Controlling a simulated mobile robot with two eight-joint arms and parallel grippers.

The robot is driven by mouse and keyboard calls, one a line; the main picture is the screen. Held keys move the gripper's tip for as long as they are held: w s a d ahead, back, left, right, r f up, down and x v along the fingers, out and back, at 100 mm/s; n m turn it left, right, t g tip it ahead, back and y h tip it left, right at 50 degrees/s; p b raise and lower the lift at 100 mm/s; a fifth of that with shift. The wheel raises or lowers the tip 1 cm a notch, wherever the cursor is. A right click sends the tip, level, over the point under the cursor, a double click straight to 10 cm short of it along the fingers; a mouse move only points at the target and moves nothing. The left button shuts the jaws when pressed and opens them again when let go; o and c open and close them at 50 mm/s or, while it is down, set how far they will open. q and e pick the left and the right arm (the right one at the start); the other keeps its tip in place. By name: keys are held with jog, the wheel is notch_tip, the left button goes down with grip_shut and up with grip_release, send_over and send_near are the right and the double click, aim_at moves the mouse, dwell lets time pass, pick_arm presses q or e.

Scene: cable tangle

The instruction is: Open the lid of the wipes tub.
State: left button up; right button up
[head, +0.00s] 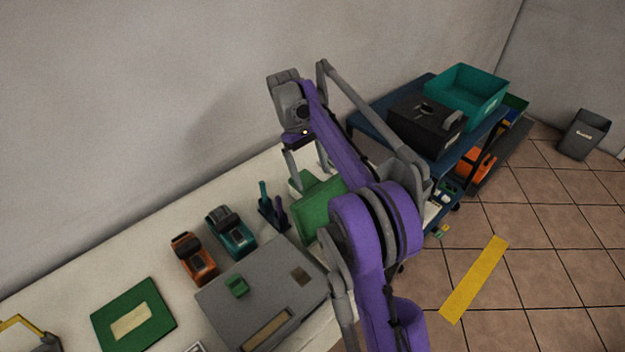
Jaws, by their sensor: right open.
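A green box-like thing with a pale part at its back (318,207) stands at the right end of the white table. It may be the wipes tub, but I cannot tell for sure. My right arm covers its right side, and I cannot tell whether its lid is shut. My right gripper (306,168) points down above the back of this green thing. Its fingers are apart with nothing seen between them. I cannot tell whether they touch it. My left gripper is not in view.
A grey case (262,290) lies in front of the green thing. A dark holder with tools (272,216), a teal device (230,232) and an orange one (193,259) stand to the left. A blue cart (368,120) with bins is behind my arm. The wall is close behind the table.

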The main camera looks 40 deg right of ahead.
jog(key=shift+x, duration=1)
jog(key=shift+c, duration=0.2)
grip_shut()
